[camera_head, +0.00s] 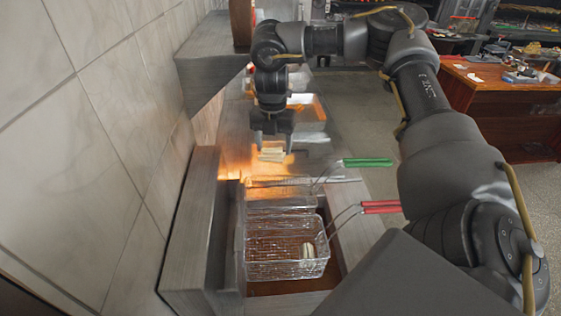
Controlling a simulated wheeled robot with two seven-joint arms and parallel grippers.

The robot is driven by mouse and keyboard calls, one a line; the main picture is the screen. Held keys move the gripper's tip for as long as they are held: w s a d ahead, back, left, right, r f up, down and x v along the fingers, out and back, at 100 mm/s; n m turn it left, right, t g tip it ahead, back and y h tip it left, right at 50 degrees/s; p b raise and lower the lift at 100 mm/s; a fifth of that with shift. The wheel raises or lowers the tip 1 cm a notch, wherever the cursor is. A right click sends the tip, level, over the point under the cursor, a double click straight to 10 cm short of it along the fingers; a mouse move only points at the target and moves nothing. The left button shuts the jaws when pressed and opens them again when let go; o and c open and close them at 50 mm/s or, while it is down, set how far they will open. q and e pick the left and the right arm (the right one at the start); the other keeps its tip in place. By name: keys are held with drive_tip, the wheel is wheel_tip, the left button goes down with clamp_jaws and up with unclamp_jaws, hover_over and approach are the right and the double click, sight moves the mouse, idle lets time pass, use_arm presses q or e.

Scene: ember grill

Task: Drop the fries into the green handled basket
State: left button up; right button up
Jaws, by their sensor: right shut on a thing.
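My right gripper (271,140) points down at the far end of the counter and is shut on a small bundle of pale fries (271,154). The green handle (367,162) sticks out to the right of the far wire basket (280,205). The held fries are above and beyond that basket, apart from it. Its inside is hard to make out in the orange glow. My left gripper is out of view.
A nearer wire basket (257,262) with a red handle (381,207) holds a pale piece (309,250). A tray (308,110) stands beyond the gripper. A tiled wall (75,130) closes the left side. A wooden desk (505,100) stands at right.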

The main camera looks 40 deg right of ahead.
drive_tip(key=shift+s, duration=0.3)
drive_tip(key=shift+r, duration=0.1)
drive_tip(key=o, duration=0.7)
drive_tip(key=shift+c, duration=0.2)
drive_tip(key=shift+o, duration=1.1)
drive_tip(key=shift+w, duration=0.15)
drive_tip(key=shift+o, duration=0.9)
drive_tip(key=shift+r, duration=0.2)
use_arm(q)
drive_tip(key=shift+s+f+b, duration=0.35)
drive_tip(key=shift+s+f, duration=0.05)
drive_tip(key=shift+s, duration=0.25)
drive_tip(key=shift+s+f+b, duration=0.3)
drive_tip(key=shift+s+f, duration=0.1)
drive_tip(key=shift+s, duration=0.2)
use_arm(e)
wheel_tip(320, 180, up, 10)
drive_tip(key=shift+r, duration=0.15)
